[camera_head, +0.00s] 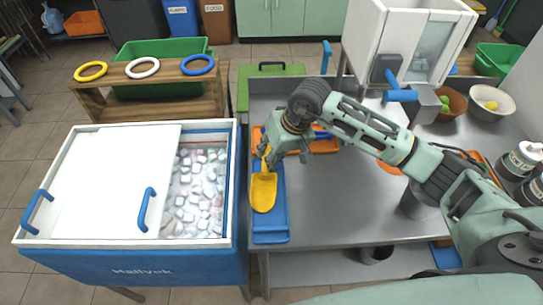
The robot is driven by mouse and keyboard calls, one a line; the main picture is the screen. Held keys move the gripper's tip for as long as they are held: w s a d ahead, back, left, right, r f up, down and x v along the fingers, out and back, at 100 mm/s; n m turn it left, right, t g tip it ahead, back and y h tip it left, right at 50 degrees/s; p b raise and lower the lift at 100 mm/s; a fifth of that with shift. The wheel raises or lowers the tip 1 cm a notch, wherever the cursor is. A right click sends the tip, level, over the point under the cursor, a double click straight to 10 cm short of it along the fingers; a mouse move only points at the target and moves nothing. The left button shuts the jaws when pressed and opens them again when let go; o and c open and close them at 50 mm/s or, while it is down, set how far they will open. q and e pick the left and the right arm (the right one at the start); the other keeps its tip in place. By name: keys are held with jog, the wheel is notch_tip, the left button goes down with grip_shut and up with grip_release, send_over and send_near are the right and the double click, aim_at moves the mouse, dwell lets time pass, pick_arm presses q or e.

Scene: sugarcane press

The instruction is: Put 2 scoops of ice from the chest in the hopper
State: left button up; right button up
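The ice chest (130,262) stands at the left, blue with a white rim. Its white lid (100,180) is slid to the left, and pale ice cubes (200,190) show in the uncovered right part. A yellow scoop (264,192) is over a narrow blue tray (271,228) at the counter's left edge, its bowl toward me. My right gripper (268,156) is at the scoop's handle. The fingers are small and partly hidden, so their closure is unclear. A white machine (370,35) with a clear front stands at the back right; I cannot make out its hopper opening. My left gripper is out of view.
An orange tray (296,150) lies behind my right gripper. Bowls (491,102) and jars (522,160) stand at the right. A wooden rack (150,75) with three rings is behind the chest. The steel counter's front middle (330,215) is clear.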

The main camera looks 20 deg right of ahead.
jog(key=o, duration=0.3)
jog(key=shift+o, duration=0.2)
jog(key=shift+r, duration=0.1)
jog(key=shift+r+p, duration=0.2)
jog(key=shift+p, duration=0.15)
jog(key=b+v, duration=0.1)
jog(key=v, duration=1.1)
jog(key=shift+b, duration=0.3)
